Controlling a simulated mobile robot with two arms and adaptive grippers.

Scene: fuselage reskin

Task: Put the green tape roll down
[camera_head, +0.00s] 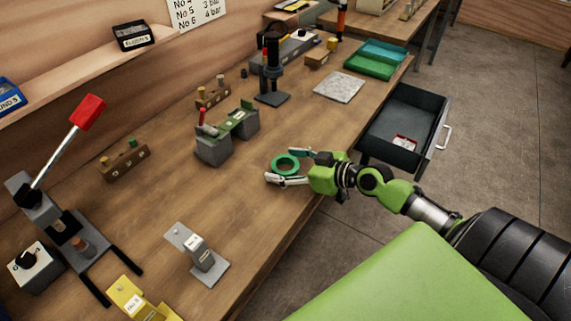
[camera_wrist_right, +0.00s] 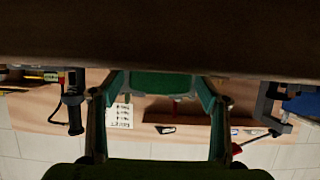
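The green tape roll (camera_head: 285,165) is a flat ring lying level between the fingers of my right gripper (camera_head: 283,166), near the front edge of the workbench. The fingers are shut on its two sides. In the wrist view the roll (camera_wrist_right: 164,83) shows edge-on between the two fingertips (camera_wrist_right: 163,88), close to the dark bench surface. I cannot tell whether the roll touches the bench. My left gripper is not in view.
The wooden bench (camera_head: 240,215) is bare around the roll. A grey fixture (camera_head: 212,148) stands behind it, and a grey bracket (camera_head: 200,255) stands front left. A grey speckled plate (camera_head: 339,87) and green trays (camera_head: 375,60) lie farther back. An open drawer (camera_head: 405,125) juts out right.

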